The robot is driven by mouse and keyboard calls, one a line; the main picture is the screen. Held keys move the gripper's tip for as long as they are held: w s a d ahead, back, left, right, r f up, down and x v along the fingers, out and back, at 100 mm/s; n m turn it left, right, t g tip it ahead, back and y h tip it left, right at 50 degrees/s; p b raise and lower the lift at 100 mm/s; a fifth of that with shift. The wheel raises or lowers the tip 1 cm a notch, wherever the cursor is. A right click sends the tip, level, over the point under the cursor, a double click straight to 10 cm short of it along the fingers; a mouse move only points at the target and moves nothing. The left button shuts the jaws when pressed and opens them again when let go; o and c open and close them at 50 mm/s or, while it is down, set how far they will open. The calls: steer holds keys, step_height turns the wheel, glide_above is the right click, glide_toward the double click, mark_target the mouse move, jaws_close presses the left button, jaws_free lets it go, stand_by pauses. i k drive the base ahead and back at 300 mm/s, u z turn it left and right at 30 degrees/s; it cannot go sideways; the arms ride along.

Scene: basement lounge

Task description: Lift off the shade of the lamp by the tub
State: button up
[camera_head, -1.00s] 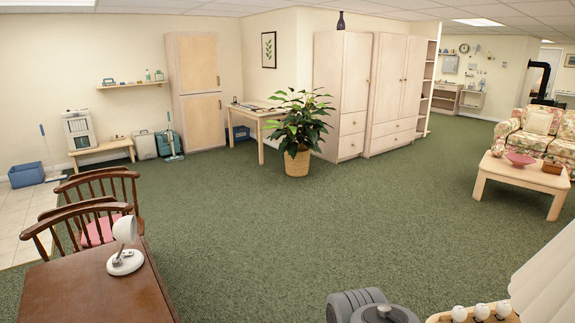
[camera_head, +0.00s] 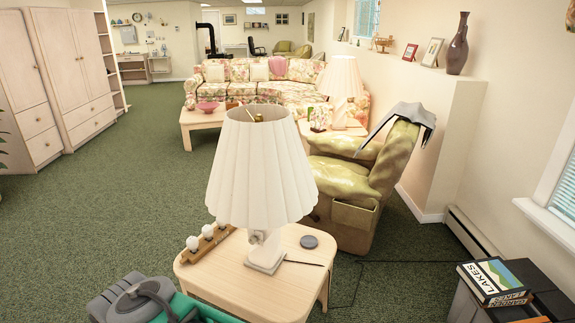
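The near lamp (camera_head: 261,170) has a large white pleated shade with a gold finial and a pale square base. It stands upright on a light wood side table (camera_head: 215,283), and the shade sits on it. At the lower left, beside this table, is a teal thing (camera_head: 203,311), perhaps the tub, cut off by the picture edge. Grey rounded objects (camera_head: 128,297) and a dark curved handle are at it; I cannot tell exactly what they are. A second lamp (camera_head: 340,80) with a similar white shade stands farther back. My gripper is not in view.
The table also holds a wooden holder with white balls (camera_head: 206,239) and a dark round disc (camera_head: 309,242). A green armchair (camera_head: 350,185) stands close behind it on the right. Books (camera_head: 495,281) lie at the lower right. Green carpet (camera_head: 110,200) is clear on the left.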

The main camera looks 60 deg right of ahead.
mark_target(261, 178)
steer(key=z, duration=0.35)
steer(key=i, duration=0.45)
steer(key=u, duration=2.45)
steer(key=k, duration=1.35)
steer(key=z, duration=1.15)
steer(key=i, duration=0.5)
steer(key=u, duration=0.05)
